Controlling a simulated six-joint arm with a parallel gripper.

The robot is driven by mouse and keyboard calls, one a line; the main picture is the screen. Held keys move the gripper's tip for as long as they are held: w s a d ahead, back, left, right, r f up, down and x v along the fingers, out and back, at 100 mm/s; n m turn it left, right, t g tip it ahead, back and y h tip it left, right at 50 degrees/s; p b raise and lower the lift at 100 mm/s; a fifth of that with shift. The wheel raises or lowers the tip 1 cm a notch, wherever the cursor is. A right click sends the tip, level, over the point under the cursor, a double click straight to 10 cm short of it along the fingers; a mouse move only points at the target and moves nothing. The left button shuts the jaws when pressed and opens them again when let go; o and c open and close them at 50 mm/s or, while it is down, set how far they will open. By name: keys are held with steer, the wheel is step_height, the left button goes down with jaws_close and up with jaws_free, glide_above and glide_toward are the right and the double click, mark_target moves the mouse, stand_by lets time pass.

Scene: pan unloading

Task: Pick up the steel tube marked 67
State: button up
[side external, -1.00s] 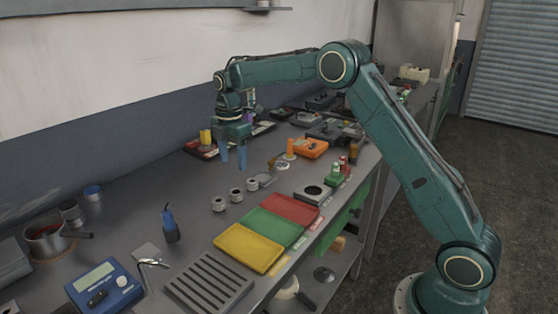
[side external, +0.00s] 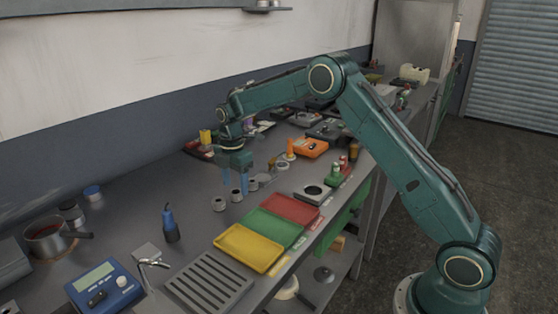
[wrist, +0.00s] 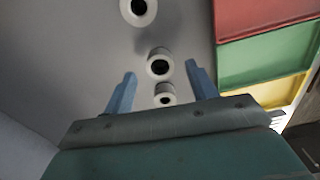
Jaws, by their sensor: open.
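Three short steel tubes stand upright in a row on the grey bench: a near one (side external: 219,204), a middle one (side external: 237,195) and a far one (side external: 253,184). No number is readable on any of them. My gripper (side external: 235,190) is open and empty, its blue fingers pointing down at the row, close to the middle tube. In the wrist view my gripper (wrist: 161,69) has the middle tube (wrist: 159,65) showing between its fingertips. Another tube (wrist: 165,94) shows lower between the fingers, and one (wrist: 138,10) at the top edge. Contact cannot be told.
Red (side external: 291,208), green (side external: 270,228) and yellow (side external: 248,248) trays lie beside the row, towards the bench's front edge. A dark round fixture (side external: 312,193) and an orange tray (side external: 309,149) are farther back. Bare bench lies left of the tubes.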

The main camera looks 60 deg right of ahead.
steer(key=shift+f, duration=1.35)
steer(key=c, duration=1.1)
steer(key=shift+r, duration=0.15)
step_height(320, 180, up, 20)
steer(key=shift+f, duration=0.1)
